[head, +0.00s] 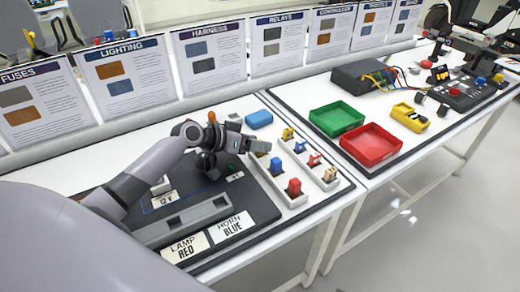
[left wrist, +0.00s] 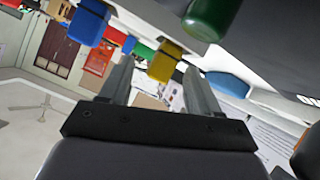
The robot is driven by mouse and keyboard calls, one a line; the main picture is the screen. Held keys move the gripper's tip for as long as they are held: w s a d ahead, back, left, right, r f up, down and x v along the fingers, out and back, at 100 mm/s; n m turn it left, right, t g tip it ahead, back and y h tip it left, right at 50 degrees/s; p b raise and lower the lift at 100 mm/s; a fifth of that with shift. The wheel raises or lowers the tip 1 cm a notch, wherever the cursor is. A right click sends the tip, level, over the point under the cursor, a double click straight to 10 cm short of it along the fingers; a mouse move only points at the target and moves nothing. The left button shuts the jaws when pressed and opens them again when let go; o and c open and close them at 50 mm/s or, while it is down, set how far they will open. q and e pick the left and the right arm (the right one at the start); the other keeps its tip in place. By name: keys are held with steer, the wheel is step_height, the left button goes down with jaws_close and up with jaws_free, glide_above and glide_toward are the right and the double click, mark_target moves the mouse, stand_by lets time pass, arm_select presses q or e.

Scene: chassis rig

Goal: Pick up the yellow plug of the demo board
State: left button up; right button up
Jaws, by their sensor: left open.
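My left gripper (head: 266,148) reaches in over the demo board (head: 215,250) and points right, towards the rows of plugs. In the left wrist view its two fingers (left wrist: 160,90) are apart, with nothing held. A yellow plug (left wrist: 164,62) shows in the gap between the fingers, nearer the right one; I cannot tell whether it touches. In the head view, the plug nearest the gripper is largely hidden by it. My right gripper is not in view.
Blue (head: 276,165) and red (head: 294,187) plugs stand close by in white holders. Green (head: 336,118) and red (head: 371,146) trays sit to the right. Upright label panels (head: 212,58) line the back.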

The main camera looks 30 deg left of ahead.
arm_select(q)
jaws_close()
steer(key=shift+d, duration=0.1)
stand_by(0.3)
